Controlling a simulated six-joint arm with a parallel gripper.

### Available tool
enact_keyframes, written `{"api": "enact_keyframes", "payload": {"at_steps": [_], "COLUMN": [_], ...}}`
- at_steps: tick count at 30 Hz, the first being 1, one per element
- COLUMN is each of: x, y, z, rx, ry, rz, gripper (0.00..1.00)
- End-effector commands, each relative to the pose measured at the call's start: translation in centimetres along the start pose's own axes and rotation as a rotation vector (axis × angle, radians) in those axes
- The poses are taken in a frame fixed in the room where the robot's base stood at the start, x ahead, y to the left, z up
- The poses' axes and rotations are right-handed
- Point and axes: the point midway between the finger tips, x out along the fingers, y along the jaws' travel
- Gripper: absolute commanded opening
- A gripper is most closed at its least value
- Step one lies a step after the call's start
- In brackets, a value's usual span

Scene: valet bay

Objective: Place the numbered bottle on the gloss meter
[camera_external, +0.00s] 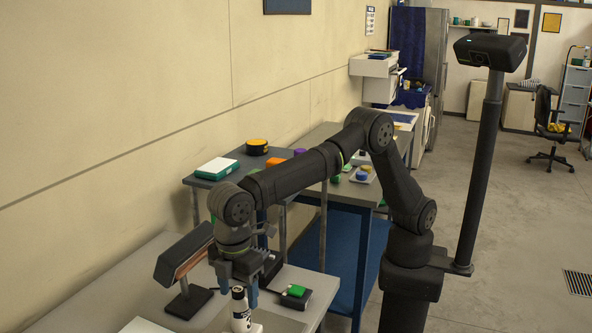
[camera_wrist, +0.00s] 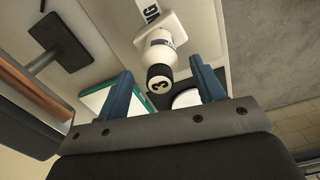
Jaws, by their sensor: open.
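The numbered bottle (camera_external: 240,315) is white with a black cap and stands upright on the near bench. In the wrist view its cap (camera_wrist: 160,80) reads "3". My gripper (camera_external: 240,289) points down with its blue fingers on either side of the bottle's upper part. In the wrist view the gripper (camera_wrist: 159,68) is open, and gaps show between the fingers and the bottle. A white piece with black letters (camera_wrist: 152,16) lies at the bottle's foot. A small dark device with a green top (camera_external: 296,292) lies right of the gripper; I cannot tell if it is the gloss meter.
A dark stand with a tilted padded bar (camera_external: 187,250) is close left of my gripper; its base (camera_wrist: 62,40) shows in the wrist view. A farther table holds a green-and-white box (camera_external: 217,168), a black-and-yellow round tin (camera_external: 257,147) and several small items. The wall runs along the left.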

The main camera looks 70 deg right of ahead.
Motion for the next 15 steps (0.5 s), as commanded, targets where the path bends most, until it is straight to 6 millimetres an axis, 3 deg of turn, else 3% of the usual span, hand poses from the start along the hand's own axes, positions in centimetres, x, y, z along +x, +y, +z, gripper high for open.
{"api": "enact_keyframes", "payload": {"at_steps": [9, 15], "x": [-6.8, -9.1], "y": [0.0, 0.0], "z": [-0.1, 0.0], "rx": [0.0, 0.0], "ry": [0.003, 0.001], "rz": [0.001, 0.0], "gripper": [0.62, 0.62]}}
